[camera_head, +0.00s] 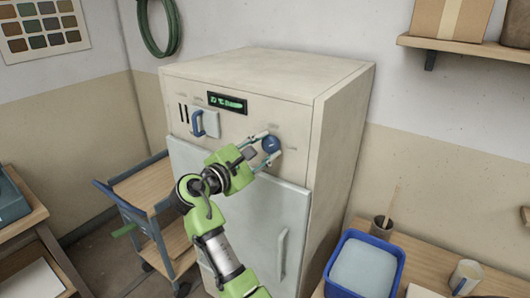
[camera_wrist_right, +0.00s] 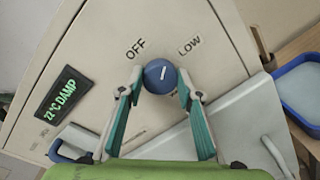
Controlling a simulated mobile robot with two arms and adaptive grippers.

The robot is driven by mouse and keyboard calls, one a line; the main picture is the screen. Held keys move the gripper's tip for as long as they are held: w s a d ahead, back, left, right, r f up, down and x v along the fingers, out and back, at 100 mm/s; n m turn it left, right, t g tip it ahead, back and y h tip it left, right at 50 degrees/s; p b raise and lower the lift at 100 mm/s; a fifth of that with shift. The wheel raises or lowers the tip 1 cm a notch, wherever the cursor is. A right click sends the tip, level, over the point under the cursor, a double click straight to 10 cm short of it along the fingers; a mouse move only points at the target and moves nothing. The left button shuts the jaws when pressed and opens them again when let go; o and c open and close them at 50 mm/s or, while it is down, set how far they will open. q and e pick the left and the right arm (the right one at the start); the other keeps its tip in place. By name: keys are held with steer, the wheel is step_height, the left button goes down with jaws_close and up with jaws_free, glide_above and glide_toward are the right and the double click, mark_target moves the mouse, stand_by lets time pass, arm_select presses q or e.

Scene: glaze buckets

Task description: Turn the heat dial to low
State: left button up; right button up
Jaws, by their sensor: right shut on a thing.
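The round blue heat dial (camera_head: 271,145) is on the upper right of the cream cabinet's front. In the right wrist view the dial (camera_wrist_right: 160,75) has a short white mark. The mark appears slanted, with its upper end between the printed OFF label (camera_wrist_right: 136,48) and LOW label (camera_wrist_right: 189,45); which end is the pointer is hard to tell. My right gripper (camera_head: 268,143) is shut on the dial, one finger on each side, as the right wrist view (camera_wrist_right: 160,82) also shows. My left gripper is not in view.
The cabinet (camera_head: 335,130) has a lit display (camera_head: 227,102) reading 22°C DAMP and a blue-handled latch (camera_head: 205,123). Its pale door (camera_head: 285,210) is closed below the dial. A cart (camera_head: 145,185) stands left; a blue bucket (camera_head: 345,240) stands right.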

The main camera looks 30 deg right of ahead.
steer(key=m+b, duration=0.3)
steer(key=m, duration=0.1)
steer(key=shift+m+t, duration=0.3)
steer(key=shift+m, duration=0.1)
steer(key=shift+r+m+b, duration=0.15)
steer(key=shift+m+b, duration=0.45)
steer(key=shift+m, duration=0.1)
steer(key=shift+r, duration=0.1)
steer(key=o, duration=1.1)
steer(key=shift+d, duration=0.1)
steer(key=shift+w+d+f, duration=0.1)
steer(key=shift+f, duration=0.15)
